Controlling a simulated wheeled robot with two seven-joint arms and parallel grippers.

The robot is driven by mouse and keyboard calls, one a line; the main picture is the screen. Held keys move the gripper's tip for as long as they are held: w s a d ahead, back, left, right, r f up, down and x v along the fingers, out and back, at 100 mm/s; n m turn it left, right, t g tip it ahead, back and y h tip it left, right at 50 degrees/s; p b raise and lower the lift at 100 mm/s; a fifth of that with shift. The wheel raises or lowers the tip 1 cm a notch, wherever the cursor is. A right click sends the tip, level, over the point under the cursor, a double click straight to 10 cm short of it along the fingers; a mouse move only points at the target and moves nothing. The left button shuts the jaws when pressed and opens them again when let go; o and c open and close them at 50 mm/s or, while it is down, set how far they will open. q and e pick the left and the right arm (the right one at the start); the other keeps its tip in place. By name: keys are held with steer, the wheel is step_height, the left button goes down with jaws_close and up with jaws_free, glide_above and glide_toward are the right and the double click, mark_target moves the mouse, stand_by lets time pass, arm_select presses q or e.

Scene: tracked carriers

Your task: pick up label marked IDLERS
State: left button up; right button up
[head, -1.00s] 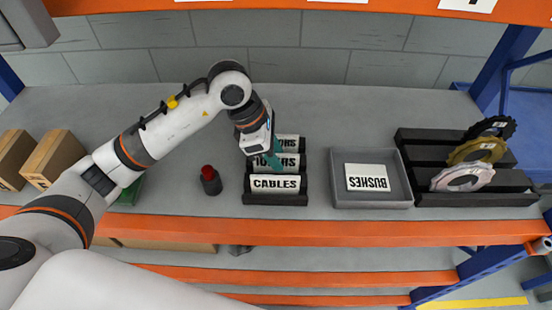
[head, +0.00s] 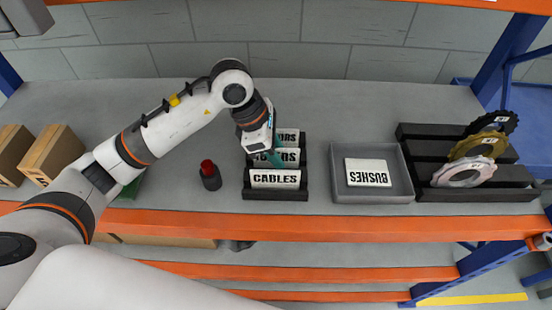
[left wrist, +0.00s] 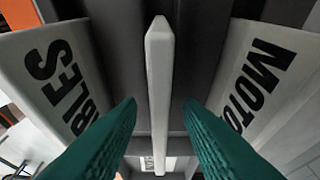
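A dark slotted rack (head: 276,195) holds several upright white labels in a row. The front label reads CABLES (head: 275,179). The middle label (head: 291,157) is partly covered by my left gripper, and only its last letters show. The rear label (head: 289,136) is partly hidden too; in the left wrist view it shows the letters MOTO (left wrist: 270,75). My left gripper (left wrist: 160,110) is open, its teal fingers on either side of the middle label's thin edge (left wrist: 158,70), with gaps showing. In the head view the left gripper (head: 268,159) sits over the rack. My right gripper is not in view.
A black stand (head: 480,194) with disc-shaped parts is farther right. A dark cylinder with a red top (head: 210,176) stands left of the rack. Cardboard boxes (head: 53,154) are far left.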

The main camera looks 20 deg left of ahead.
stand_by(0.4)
arm_select(q)
jaws_close()
